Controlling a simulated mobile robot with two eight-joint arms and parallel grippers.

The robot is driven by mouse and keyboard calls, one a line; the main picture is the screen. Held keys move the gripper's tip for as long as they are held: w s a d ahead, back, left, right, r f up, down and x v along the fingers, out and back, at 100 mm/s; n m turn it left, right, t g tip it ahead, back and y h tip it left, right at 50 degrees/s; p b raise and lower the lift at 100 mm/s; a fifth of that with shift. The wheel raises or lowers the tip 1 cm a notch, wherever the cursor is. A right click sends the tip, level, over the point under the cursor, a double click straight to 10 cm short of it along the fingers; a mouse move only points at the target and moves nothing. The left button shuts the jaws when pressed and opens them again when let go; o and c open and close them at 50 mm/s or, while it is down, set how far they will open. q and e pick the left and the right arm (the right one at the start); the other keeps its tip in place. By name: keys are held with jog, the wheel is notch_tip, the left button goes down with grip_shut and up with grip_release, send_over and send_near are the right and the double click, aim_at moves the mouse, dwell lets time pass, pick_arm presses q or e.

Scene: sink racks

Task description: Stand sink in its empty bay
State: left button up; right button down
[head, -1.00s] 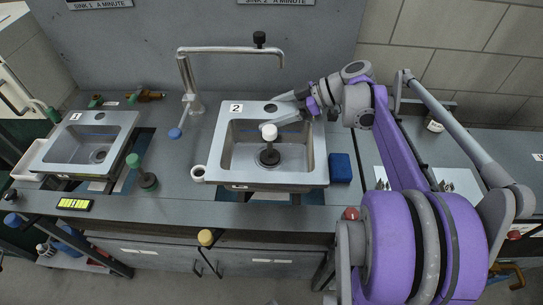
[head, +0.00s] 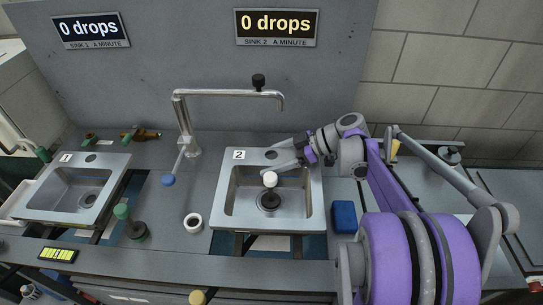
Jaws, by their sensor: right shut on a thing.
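The steel sink marked 2 (head: 235,212) is in the middle of the head view, upright and about level, over an opening in the grey counter. Dark rails and a blue strip show at the front of this bay (head: 297,246). A black stopper with a white knob (head: 269,181) stands in the basin. Whether the sink touches the rails is not clear. My left gripper is not in view.
Sink 1 (head: 75,190) sits at left. A tap (head: 187,130) with a blue-knobbed lever stands behind, between the sinks. Two signs (head: 276,26) read 0 drops.

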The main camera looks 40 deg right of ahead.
jog(key=shift+f, duration=2)
grip_release()
jog(key=v, duration=1.2)
